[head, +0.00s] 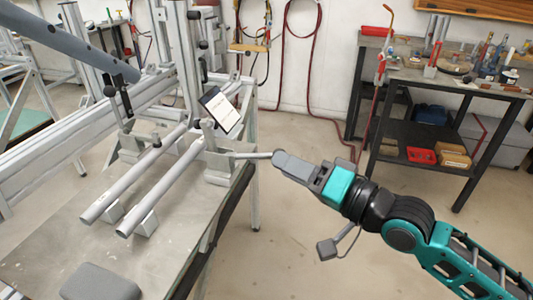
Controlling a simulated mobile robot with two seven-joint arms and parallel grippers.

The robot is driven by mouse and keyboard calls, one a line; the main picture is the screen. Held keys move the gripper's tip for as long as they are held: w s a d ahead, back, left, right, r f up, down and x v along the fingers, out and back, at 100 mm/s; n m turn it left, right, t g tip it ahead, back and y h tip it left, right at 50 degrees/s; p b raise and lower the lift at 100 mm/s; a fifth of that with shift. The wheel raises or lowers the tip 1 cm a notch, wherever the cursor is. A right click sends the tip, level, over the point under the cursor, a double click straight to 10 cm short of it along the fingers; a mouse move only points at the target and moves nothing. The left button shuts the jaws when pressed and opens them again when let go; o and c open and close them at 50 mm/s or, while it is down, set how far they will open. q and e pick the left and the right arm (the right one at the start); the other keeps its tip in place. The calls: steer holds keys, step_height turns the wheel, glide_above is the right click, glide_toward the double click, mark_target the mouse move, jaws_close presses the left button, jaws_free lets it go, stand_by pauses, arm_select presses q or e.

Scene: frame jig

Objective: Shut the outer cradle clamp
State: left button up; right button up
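The clamp on the right-hand cradle, which I take as the outer one, has a grey block (218,178) at the bench's right edge. Its lever (250,155) sticks out nearly level to the right, past the edge. My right gripper (279,158) comes in from the right, its fingertips at the lever's free end. They seem to touch it; whether they close around it cannot be told. Two grey tubes (130,183) (165,185) lie side by side in cradles. Another clamp (135,143) stands by the left tube. My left gripper is not in view.
The metal bench (50,250) carries the jig, with upright posts (188,60) behind. A tag with writing (220,110) hangs above the clamp. A blue-grey tube (70,42) crosses at upper left. A dark worktable (450,82) with tools stands back right. The floor between is clear.

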mark_target(267, 156)
steer(key=x, duration=0.5)
steer(key=shift+w+a, duration=0.2)
steer(key=shift+a, duration=0.05)
jaws_close()
